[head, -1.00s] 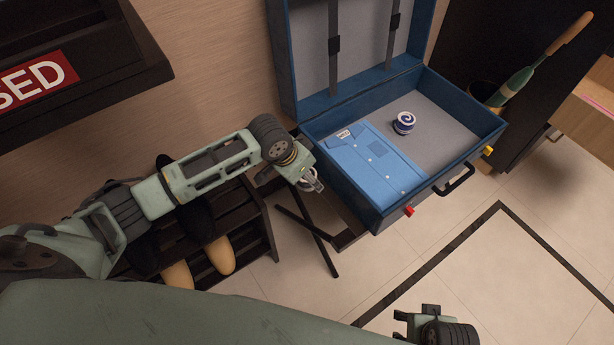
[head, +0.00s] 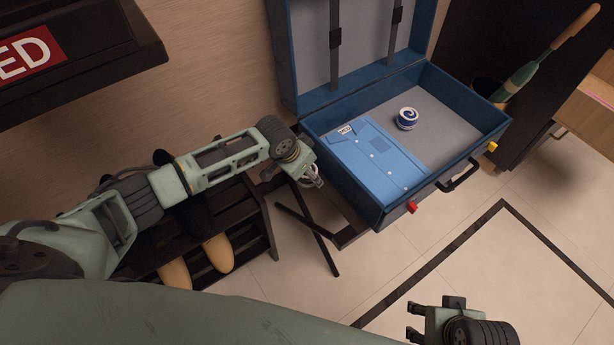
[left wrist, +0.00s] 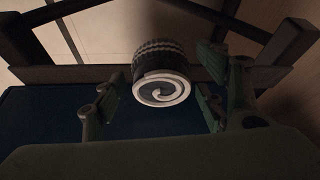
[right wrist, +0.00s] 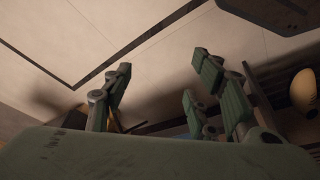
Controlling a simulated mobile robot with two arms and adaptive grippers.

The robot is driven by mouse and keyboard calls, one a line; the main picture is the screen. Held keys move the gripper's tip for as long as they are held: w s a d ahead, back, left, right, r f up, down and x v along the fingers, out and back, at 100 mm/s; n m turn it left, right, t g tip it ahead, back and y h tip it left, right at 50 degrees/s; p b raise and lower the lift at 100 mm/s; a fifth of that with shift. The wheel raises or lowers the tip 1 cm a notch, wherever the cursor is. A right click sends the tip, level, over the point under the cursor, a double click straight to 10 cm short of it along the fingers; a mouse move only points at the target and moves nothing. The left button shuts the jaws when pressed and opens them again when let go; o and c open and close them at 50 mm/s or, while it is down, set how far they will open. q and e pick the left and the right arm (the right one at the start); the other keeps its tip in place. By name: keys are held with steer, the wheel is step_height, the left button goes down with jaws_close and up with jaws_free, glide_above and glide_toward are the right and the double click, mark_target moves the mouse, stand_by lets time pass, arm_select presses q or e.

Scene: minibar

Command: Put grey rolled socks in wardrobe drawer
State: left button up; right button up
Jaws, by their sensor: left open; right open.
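Grey rolled socks with a white spiral end (left wrist: 161,88) show in the left wrist view, between the fingers of my left gripper (left wrist: 158,103). I cannot tell whether the fingers touch them. In the head view my left gripper (head: 316,180) is open beside the suitcase's left front corner, and a pale bit of the socks (head: 307,183) seems to show there, mostly hidden. My right gripper (head: 413,320) is open and empty above the floor; it also shows in the right wrist view (right wrist: 160,85). A light wooden drawer-like part (head: 580,108) is at the right edge; I cannot tell if it is the wardrobe drawer.
An open blue suitcase (head: 455,165) stands on a dark folding rack (head: 318,240). It holds a folded blue shirt (head: 375,160) and blue-and-white rolled socks (head: 407,119). A dark shoe rack (head: 262,235) is at left. Tiled floor (head: 545,235) lies free at right.

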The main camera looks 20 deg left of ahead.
arm_select(q)
steer(key=shift+w+f, duration=0.1)
steer(key=shift+f, duration=0.2)
steer(key=shift+c, duration=0.3)
steer(key=c, duration=1.1)
